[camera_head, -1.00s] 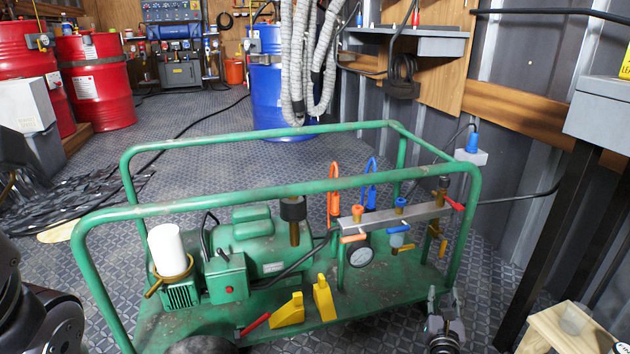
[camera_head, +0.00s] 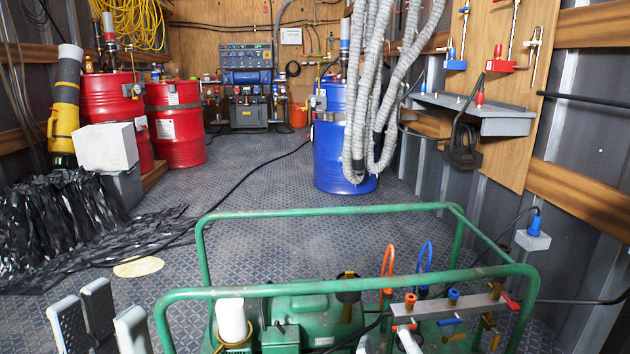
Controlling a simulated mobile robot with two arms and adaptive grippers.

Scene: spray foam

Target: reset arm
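My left gripper (camera_head: 100,318) is at the bottom left, outside the green cart frame. Its grey finger pads point up and stand apart, with nothing between them. My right gripper (camera_head: 386,344) shows only as pale fingertips at the bottom edge, in front of the cart's valve bar. The tips are apart and I see nothing held; the rest of it and its arm are out of view. The green cart (camera_head: 350,285) stands in front of me, its lower part cut off by the picture edge.
The cart carries a white cylinder (camera_head: 231,320) and a valve bar (camera_head: 450,305) with orange and blue hoses. Blue drum (camera_head: 340,160), red drums (camera_head: 177,135) and black sheeting (camera_head: 60,230) stand beyond. A wall shelf (camera_head: 480,115) is at right.

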